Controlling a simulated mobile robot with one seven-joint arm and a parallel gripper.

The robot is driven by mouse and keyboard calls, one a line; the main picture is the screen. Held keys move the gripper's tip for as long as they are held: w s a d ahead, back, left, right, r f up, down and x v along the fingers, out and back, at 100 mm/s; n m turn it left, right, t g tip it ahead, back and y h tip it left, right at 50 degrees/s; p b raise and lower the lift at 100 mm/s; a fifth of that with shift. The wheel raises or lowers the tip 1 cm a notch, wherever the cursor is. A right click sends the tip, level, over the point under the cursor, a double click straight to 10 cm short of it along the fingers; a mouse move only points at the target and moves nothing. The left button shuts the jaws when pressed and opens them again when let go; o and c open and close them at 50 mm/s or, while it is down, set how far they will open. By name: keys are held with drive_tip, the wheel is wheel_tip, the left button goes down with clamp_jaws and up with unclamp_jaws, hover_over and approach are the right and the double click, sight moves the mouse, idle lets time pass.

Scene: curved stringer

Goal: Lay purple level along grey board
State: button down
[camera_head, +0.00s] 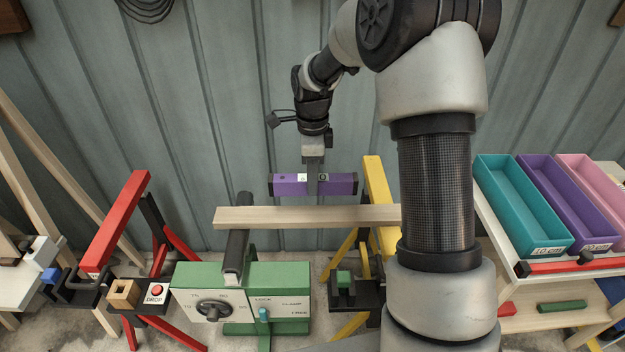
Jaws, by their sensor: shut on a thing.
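The purple level (288,186) is a short purple bar with black ends and a pale vial window near its middle. My gripper (312,178) points down and is shut on the middle of the level. The level looks horizontal and appears just past the far edge of a pale, wood-coloured board (310,217), apart from it in the picture; its height above the board is hard to tell. No plainly grey board shows. The board lies roughly parallel to the level, and its right part runs behind my arm.
A green clamp stand (284,274) with a dial and a dark arm (238,240) holds the board. A yellow trestle (378,195) stands right, a red trestle (118,222) left. A DROP button (156,291) is front left. Teal (540,246), purple and pink trays stand right.

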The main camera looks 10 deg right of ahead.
drive_tip(key=shift+f+b, duration=2.15)
drive_tip(key=shift+f, duration=1.35)
drive_tip(key=shift+f+b, duration=0.45)
drive_tip(key=shift+f, duration=0.2)
drive_tip(key=c, duration=1.3)
unclamp_jaws()
drive_tip(key=shift+c, duration=0.2)
wheel_tip(320, 180, up, 18)
drive_tip(key=p, duration=0.3)
drive_tip(key=shift+f+p, duration=0.2)
drive_tip(key=shift+p, duration=0.15)
